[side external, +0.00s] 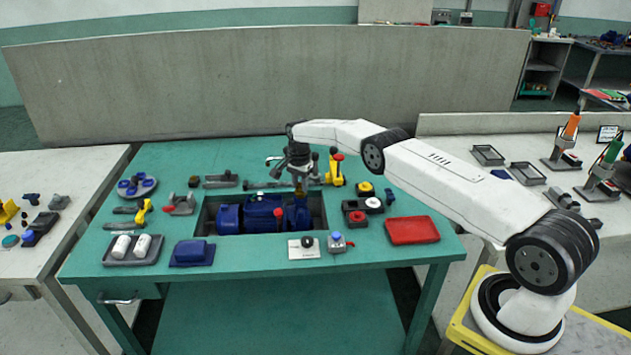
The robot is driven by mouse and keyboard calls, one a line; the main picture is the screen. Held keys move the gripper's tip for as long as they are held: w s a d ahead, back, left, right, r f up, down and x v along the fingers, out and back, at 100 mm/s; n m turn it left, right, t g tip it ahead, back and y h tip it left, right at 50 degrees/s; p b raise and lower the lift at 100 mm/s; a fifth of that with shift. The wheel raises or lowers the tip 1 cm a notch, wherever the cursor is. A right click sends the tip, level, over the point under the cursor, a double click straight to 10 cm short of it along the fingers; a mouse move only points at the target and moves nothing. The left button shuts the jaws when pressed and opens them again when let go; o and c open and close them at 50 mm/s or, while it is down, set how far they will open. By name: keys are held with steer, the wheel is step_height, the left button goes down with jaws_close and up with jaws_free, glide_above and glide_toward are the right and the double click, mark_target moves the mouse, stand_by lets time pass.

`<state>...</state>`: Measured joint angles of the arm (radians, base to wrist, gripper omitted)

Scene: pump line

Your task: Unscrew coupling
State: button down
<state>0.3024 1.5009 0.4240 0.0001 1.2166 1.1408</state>
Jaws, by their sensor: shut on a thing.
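A blue pump assembly (262,214) sits in a dark recess in the green workbench. My gripper (299,183) reaches down from above at the right end of the pump. It is shut on a small brass-coloured part (300,191), which appears to be the coupling. The part is mostly hidden by the fingers and tiny in this view. I cannot tell whether it is still seated on the pump.
A yellow tool (335,168) stands close right of my gripper. A red tray (412,230) lies at the bench's right. A grey tray with two white cylinders (133,248) and a blue block (192,252) are at front left. A grey partition (250,85) stands behind.

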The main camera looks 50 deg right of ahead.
stand_by(0.4)
steer(key=shift+n, duration=3.6)
steer(key=c, duration=0.6)
jaws_free()
steer(key=shift+c, duration=0.2)
steer(key=shift+r, duration=0.15)
steer(key=shift+r, duration=2.15)
